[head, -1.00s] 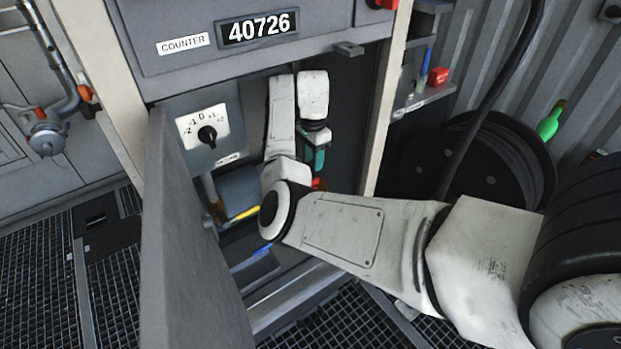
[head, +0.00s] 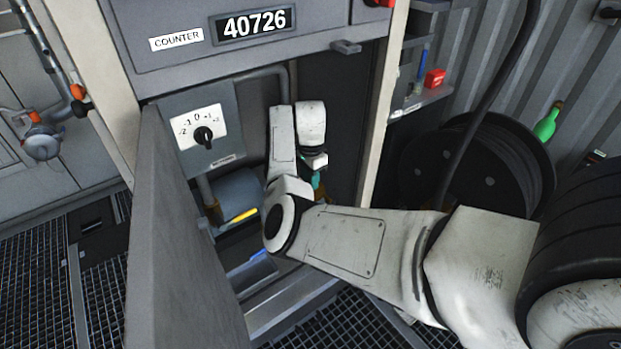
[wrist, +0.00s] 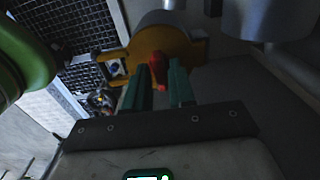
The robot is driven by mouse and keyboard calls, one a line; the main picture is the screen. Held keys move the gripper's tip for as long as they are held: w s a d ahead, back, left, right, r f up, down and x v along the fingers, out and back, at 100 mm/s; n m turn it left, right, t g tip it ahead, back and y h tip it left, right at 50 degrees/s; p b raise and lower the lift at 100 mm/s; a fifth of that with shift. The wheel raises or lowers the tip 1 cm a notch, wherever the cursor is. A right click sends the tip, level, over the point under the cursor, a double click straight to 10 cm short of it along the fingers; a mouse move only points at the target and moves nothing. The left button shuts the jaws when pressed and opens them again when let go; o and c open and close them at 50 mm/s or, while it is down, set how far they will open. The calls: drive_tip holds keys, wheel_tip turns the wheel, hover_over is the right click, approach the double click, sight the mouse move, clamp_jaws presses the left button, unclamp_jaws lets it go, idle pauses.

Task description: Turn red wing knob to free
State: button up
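In the wrist view a small red wing knob (wrist: 157,66) stands on a yellow bracket (wrist: 180,50) beside a grey cylinder. My gripper (wrist: 159,78) has two green fingers, a little apart, with the knob in line with the gap at their tips. I cannot tell if either finger touches it. In the head view my gripper (head: 317,182) reaches down inside the open cabinet, mostly hidden by my arm; a bit of teal finger shows. The knob is hidden there. A yellow strip (head: 240,215) shows below a grey cylinder, left of my arm.
The cabinet door (head: 185,240) stands open at the left. In the wrist view a green rounded thing (wrist: 22,60) is close at left.

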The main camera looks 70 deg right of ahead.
clamp_jaws()
drive_tip(key=shift+r+n+p, duration=0.1)
drive_tip(key=shift+n+p, duration=0.2)
drive_tip(key=shift+p, duration=0.15)
drive_tip(key=shift+s+r+n+p, duration=0.1)
drive_tip(key=shift+n+p, duration=0.8)
drive_tip(key=shift+p, duration=0.15)
drive_tip(key=n+p, duration=0.3)
drive_tip(key=n, duration=0.1)
drive_tip(key=n+p, duration=0.3)
drive_tip(key=n, duration=0.3)
drive_tip(key=n+p, duration=0.1)
drive_tip(key=n, duration=0.4)
drive_tip(key=shift+n+p, duration=0.3)
drive_tip(key=shift+p, duration=0.05)
